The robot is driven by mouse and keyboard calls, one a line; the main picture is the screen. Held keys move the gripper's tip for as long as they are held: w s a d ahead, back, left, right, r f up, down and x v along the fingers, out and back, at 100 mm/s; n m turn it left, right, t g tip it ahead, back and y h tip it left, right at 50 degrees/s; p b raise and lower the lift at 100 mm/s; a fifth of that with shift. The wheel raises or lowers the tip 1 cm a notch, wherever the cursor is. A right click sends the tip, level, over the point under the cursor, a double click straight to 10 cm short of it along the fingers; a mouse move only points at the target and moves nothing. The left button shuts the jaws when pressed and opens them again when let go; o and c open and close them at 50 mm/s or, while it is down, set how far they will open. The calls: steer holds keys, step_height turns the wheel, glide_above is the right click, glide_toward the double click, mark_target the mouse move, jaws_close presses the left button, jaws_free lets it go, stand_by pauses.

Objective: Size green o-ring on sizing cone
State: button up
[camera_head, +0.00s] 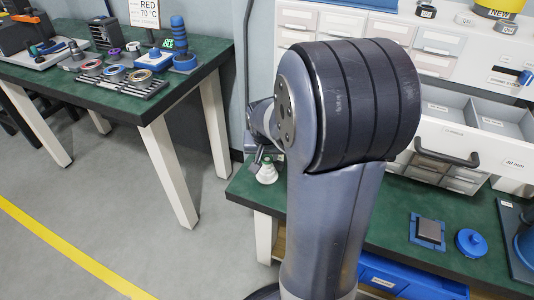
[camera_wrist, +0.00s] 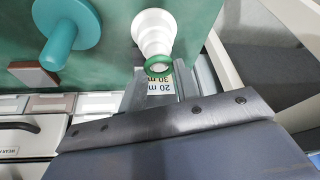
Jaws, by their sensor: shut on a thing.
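The green o-ring (camera_wrist: 158,66) is at my gripper's fingertips (camera_wrist: 158,76), at the narrow end of the white stepped sizing cone (camera_wrist: 153,32). My gripper is shut on the ring. I cannot tell whether the ring is around the cone's tip or just over it. In the head view, the cone (camera_head: 267,175) stands on the far left corner of the green bench, with green showing near its top and my gripper (camera_head: 265,161) just above. My own arm hides much of that bench.
A teal disc with a post (camera_wrist: 70,28) and a small block (camera_wrist: 34,75) are near the cone. A drawer cabinet (camera_head: 440,125) backs the bench. A blue lidded pot (camera_head: 471,242) stands front right.

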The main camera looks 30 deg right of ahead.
steer(key=shift+f+b, duration=0.3)
steer(key=shift+f, duration=0.2)
steer(key=o, duration=1)
steer(key=shift+r, duration=0.1)
steer(key=shift+r, duration=0.1)
step_height(320, 180, up, 9)
steer(key=p, duration=0.7)
